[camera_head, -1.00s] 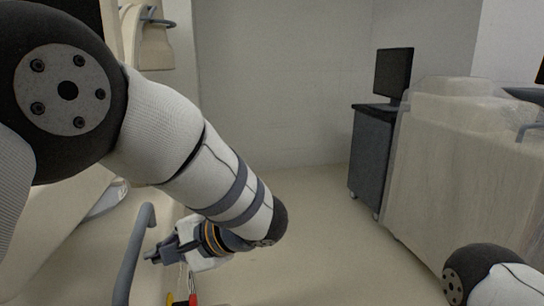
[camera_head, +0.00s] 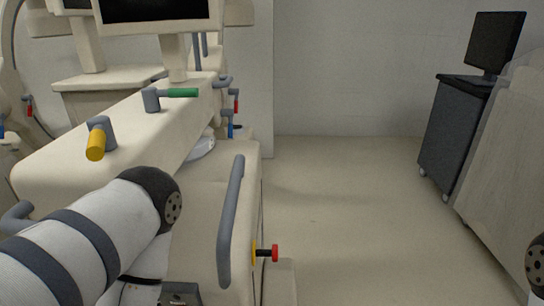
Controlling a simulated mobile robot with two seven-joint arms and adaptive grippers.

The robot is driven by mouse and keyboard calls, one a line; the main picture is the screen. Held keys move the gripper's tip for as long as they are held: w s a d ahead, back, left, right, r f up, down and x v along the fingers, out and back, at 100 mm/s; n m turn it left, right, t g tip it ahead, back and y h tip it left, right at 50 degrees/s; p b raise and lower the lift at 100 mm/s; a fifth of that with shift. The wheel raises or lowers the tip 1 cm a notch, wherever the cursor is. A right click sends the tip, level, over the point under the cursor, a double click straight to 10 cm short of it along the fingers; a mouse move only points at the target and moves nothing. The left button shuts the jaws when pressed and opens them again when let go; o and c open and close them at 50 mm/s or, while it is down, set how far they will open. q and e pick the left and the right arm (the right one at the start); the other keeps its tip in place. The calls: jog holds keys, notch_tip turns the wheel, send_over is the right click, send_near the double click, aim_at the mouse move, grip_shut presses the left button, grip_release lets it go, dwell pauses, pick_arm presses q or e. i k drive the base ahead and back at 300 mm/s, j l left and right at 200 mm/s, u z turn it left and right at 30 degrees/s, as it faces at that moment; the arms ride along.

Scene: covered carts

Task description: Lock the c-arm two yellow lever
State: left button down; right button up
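The c-arm's cream base (camera_head: 215,185) fills the left half of the view. On its top a yellow lever (camera_head: 97,145) sits on a grey pivot, its end toward me. I make out only this one yellow lever clearly. Farther back a green lever (camera_head: 180,93) points right from a similar pivot. My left arm comes in from the lower left, its elbow below the yellow lever and not seen touching it. A dark grey piece at the bottom edge may be part of my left gripper; its fingers are hidden. Only a bit of my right arm shows at the right edge.
A grey handle rail (camera_head: 231,220) and a red knob (camera_head: 270,253) stick out on the base's right side. A monitor (camera_head: 155,12) stands behind. A dark cart with a screen (camera_head: 455,130) and a covered cart (camera_head: 508,150) stand right. The middle floor is clear.

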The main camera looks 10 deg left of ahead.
aim_at(102, 139)
jog(key=u, duration=1.75)
jog(key=k+j+z, duration=0.1)
jog(key=j+z, duration=0.35)
jog(key=k+j+z, duration=0.15)
jog(key=z, duration=0.25)
jog(key=k+j+z, duration=0.2)
jog(key=j+z, duration=0.25)
jog(key=l, duration=0.1)
